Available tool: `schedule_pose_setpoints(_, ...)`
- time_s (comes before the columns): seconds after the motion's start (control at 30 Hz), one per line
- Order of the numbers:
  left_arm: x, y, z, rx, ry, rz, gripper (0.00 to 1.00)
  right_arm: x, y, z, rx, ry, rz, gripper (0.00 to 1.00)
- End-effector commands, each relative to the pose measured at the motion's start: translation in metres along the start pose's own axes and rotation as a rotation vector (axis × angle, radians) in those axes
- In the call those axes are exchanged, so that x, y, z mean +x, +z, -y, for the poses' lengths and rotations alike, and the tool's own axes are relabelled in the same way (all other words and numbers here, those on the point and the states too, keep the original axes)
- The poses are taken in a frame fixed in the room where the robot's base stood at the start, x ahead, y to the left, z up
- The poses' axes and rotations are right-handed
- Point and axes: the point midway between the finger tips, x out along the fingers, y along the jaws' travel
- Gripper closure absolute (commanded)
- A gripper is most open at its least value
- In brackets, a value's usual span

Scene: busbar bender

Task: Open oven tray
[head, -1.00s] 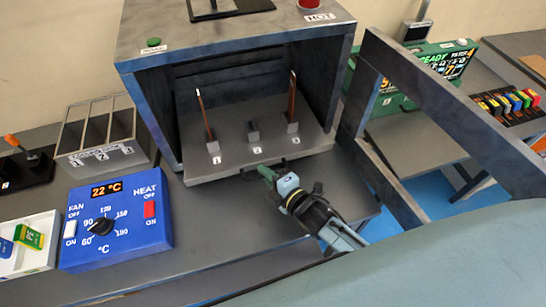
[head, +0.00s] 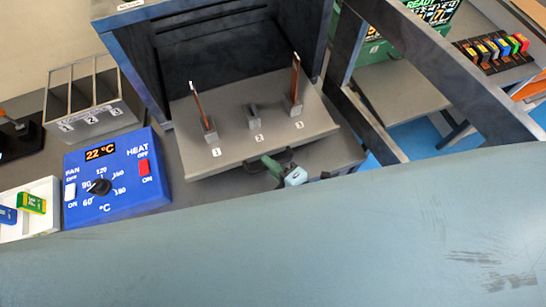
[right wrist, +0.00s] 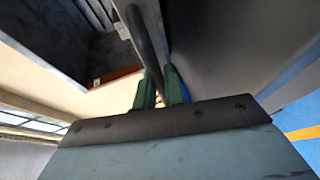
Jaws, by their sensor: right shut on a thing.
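The oven tray (head: 240,150) is a grey plate slid partly out of the dark oven (head: 215,55). It bears three numbered holders; holders 1 and 3 have upright copper-coloured bars (head: 198,105) (head: 295,80), and the middle holder (head: 254,117) looks empty. A dark handle (head: 283,157) is on the tray's front edge. My right gripper (head: 272,165) is at that handle, its green fingers shut on it. In the right wrist view the dark handle bar (right wrist: 148,45) runs between the green fingers (right wrist: 161,88). My left gripper is not in view.
A blue control box (head: 115,180) reading 22 °C stands left of the tray. A cooling rack (head: 90,100) with slots is behind it. A grey frame (head: 440,70) rises at the right. My own body covers the lower picture.

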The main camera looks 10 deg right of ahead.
Motion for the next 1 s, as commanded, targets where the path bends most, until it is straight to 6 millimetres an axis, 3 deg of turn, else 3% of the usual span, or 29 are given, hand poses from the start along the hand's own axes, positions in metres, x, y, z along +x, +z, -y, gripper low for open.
schedule_pose_setpoints(0.37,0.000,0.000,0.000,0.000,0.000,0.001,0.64,-0.001,-0.001,0.000,-0.001,0.000,-0.002,1.00)
schedule_pose_setpoints(0.4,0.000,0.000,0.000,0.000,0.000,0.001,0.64,-0.001,-0.001,0.000,-0.001,0.001,-0.002,0.85)
schedule_pose_setpoints(0.43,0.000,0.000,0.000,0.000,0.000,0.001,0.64,-0.001,-0.001,0.000,-0.001,0.000,-0.001,0.81)
schedule_pose_setpoints(0.87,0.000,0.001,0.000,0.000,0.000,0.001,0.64,-0.001,-0.001,0.000,0.000,0.000,-0.001,0.81)
schedule_pose_setpoints(1.0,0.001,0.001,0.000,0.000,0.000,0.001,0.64,-0.011,0.000,0.001,0.000,-0.001,0.000,0.81)
